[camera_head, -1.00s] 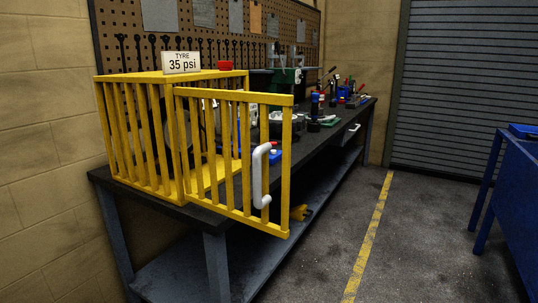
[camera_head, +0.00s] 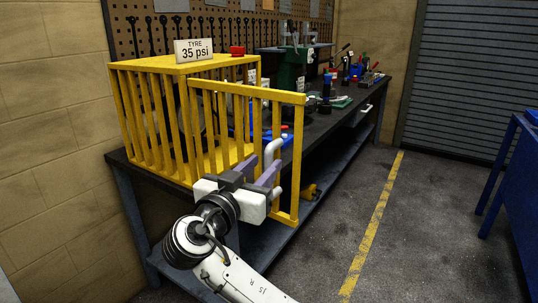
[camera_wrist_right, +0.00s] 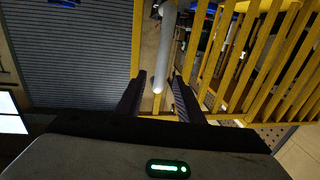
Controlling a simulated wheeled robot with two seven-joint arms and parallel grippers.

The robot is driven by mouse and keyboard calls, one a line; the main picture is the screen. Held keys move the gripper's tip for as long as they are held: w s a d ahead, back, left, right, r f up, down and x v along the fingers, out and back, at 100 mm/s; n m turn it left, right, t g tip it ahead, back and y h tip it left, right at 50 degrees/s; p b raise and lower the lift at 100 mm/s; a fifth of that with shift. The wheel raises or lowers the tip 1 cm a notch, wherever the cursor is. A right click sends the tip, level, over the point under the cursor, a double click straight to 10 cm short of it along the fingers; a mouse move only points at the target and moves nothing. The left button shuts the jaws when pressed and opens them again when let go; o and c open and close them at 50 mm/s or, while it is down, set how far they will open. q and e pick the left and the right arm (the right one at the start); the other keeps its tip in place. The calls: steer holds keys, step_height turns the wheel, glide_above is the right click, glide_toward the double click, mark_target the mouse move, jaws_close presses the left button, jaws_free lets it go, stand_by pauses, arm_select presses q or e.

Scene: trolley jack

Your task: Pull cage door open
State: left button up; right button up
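The yellow barred cage (camera_head: 150,68) stands on the workbench. Its barred door (camera_head: 298,150) stands ajar, swung out past the bench's front edge. The white bar handle (camera_head: 277,146) is on the door, its lower part hidden behind my right gripper in the head view. My right gripper (camera_head: 274,164) has its purple fingers spread at the handle. In the right wrist view the handle (camera_wrist_right: 166,45) lies in line with the gap between the open fingers (camera_wrist_right: 160,88), with no visible grip on it. My left gripper is not in view.
The dark workbench (camera_head: 345,112) carries tools and small items behind the cage. A blue table (camera_head: 515,170) is at the right. The floor with a yellow line (camera_head: 372,225) between them is clear.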

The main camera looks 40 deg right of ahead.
mark_target(267, 161)
steer(key=shift+p+x, duration=0.35)
steer(key=shift+x, duration=1.65)
jaws_close()
